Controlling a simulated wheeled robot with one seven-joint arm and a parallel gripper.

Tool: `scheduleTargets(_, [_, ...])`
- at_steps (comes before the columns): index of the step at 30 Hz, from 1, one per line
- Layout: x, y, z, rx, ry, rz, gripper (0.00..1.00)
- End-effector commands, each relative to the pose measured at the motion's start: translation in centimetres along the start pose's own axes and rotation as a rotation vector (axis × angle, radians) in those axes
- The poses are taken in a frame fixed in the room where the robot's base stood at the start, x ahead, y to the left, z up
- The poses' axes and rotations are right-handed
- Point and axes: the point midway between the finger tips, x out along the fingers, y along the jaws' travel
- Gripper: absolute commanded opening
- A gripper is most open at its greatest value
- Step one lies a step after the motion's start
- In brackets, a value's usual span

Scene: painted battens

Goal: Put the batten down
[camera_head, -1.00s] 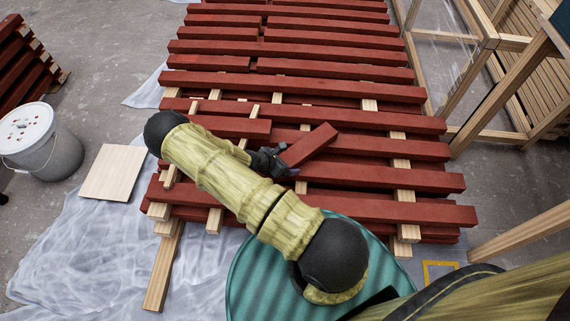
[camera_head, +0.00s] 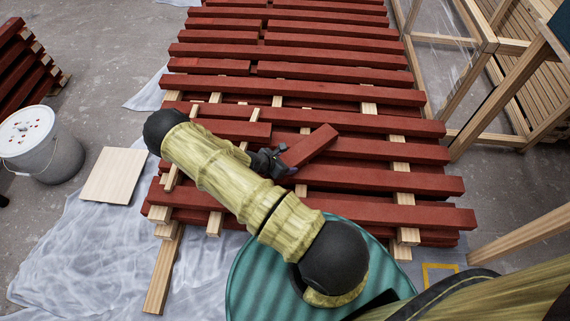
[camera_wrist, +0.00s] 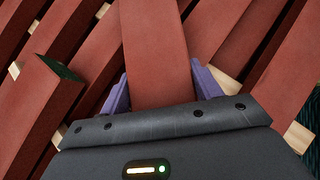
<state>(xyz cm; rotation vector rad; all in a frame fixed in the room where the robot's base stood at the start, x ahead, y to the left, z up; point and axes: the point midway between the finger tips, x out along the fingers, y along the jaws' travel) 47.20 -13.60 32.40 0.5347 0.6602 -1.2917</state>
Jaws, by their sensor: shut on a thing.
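A short red batten (camera_head: 309,145) is held by my gripper (camera_head: 283,169) over the near part of the stack of red battens (camera_head: 330,212). It lies at a slant to the long rows, its far end up and to the right. In the wrist view the held batten (camera_wrist: 155,55) runs straight out between the two purple fingers of my gripper (camera_wrist: 160,90), which are shut on it. Whether its underside touches the battens below I cannot tell. The near end is hidden behind the gripper body.
Pale wooden spacers (camera_head: 401,165) lie crosswise between the layers. A wooden frame (camera_head: 480,60) stands at the right. A teal round thing (camera_head: 250,275) is near the front.

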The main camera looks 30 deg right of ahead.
Motion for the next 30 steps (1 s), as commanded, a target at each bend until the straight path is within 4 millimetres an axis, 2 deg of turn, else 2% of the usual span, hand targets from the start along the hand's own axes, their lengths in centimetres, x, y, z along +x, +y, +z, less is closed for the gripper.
scheduleTargets(1, [-0.9,0.1,1.0,0.004,-0.002,0.001,0.08])
scheduleTargets(6, [-3.2,0.1,3.3,0.004,-0.003,0.002,0.08])
scheduleTargets(13, [-5.6,0.0,5.7,0.002,-0.004,0.001,0.08])
scheduleTargets(30, [-6.1,0.1,6.1,-0.002,-0.005,0.003,0.08])
